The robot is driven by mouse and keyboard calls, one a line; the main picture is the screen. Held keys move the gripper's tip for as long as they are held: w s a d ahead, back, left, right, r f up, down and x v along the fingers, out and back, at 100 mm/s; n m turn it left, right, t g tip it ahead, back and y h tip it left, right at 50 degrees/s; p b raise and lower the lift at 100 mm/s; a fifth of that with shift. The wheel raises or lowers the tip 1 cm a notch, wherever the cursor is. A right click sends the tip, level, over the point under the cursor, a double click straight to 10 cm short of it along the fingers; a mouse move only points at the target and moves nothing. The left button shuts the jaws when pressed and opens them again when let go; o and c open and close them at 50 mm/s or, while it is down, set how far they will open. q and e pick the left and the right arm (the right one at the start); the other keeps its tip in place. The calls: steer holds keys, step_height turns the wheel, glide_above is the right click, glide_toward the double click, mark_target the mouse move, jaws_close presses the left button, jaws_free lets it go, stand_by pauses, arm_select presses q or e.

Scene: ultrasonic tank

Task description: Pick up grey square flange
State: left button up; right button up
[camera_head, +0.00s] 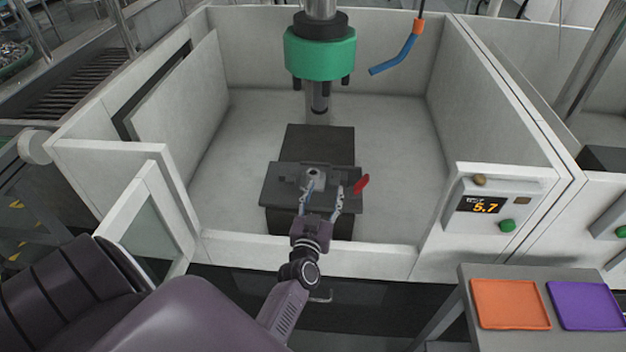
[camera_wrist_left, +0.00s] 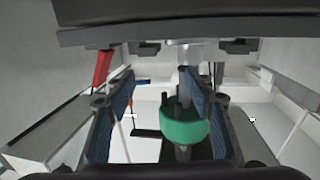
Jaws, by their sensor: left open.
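A small grey part with a round raised boss, which looks like the grey square flange (camera_head: 315,173), sits on the dark fixture (camera_head: 280,198) in the middle of the white tank. My left gripper (camera_head: 322,194) reaches in from the front, open, with its fingers just in front of the part. I cannot tell whether they touch it. In the left wrist view the two blue-padded fingers of the gripper (camera_wrist_left: 156,78) stand apart. A light grey piece (camera_wrist_left: 191,52) shows by the right fingertip; I cannot tell whether it is the flange. My right gripper is not in view.
A green machine head (camera_head: 320,54) hangs above the fixture. A red handle (camera_head: 361,184) sticks up at the fixture's right. A blue nozzle (camera_head: 394,56) hangs at the back right. Orange (camera_head: 510,304) and purple (camera_head: 587,306) trays lie on a side table. The tank floor around the fixture is clear.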

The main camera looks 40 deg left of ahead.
mark_target(312, 178)
arm_select(q)
steer(key=a, duration=0.1)
steer(key=n+y, duration=0.1)
steer(key=a+y, duration=0.1)
steer(key=shift+s+a+f+n+g, duration=0.25)
steer(key=shift+s+a+n+g, duration=0.05)
steer(key=shift+a, duration=0.05)
steer(key=shift+w+a, duration=0.1)
steer(key=shift+a, duration=0.2)
steer(key=b+x, duration=0.1)
steer(key=x, duration=0.1)
steer(key=b+x, duration=0.1)
steer(key=x, duration=0.1)
steer(key=a+b+x, duration=0.1)
steer(key=b+x, duration=0.1)
steer(key=shift+w+a+f, duration=0.1)
steer(key=shift+a+f, duration=0.1)
steer(key=shift+f, duration=0.2)
steer(key=shift+w+a, duration=0.1)
steer(key=shift+w, duration=0.15)
steer(key=shift+r, duration=0.1)
steer(key=shift+c, duration=0.5)
jaws_close()
